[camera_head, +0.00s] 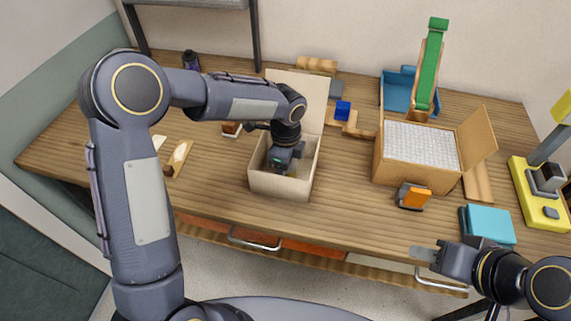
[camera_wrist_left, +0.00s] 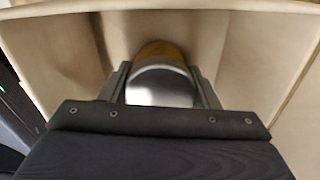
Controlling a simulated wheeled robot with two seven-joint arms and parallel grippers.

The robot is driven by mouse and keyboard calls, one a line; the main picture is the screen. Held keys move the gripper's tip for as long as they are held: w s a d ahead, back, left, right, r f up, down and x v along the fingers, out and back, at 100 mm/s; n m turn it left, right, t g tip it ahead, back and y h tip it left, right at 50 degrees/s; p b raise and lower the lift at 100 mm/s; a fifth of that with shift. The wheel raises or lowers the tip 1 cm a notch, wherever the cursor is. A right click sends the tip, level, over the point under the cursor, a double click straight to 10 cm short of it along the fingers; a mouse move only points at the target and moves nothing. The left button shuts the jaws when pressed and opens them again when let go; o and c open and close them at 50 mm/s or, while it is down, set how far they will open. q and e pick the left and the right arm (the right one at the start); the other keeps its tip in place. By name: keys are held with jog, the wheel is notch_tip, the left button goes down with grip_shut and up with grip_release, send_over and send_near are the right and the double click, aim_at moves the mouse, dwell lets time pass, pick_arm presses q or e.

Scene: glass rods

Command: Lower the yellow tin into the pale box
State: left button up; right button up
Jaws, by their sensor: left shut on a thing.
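The pale box (camera_head: 279,187) stands open on the table, left of centre, with its lid raised at the back. My left gripper (camera_head: 284,164) reaches down inside it. In the left wrist view the yellow tin (camera_wrist_left: 162,50), with a shiny silver end, is between the fingers of my left gripper (camera_wrist_left: 162,88), which are shut on it. The pale box's walls (camera_wrist_left: 60,55) surround the tin there. Whether the tin touches the box floor cannot be told. My right gripper (camera_head: 428,253) is over the table's front edge at the right, apart from the box; its finger gap is not clear.
A cardboard box (camera_head: 408,176) with a white grid-like top stands right of centre, an orange item (camera_head: 416,198) before it. Teal books (camera_head: 488,225) are near my right gripper. The front middle of the table is clear.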

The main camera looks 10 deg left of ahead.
pick_arm(q)
jog(key=o, duration=1.1)
jog(key=shift+o, duration=0.2)
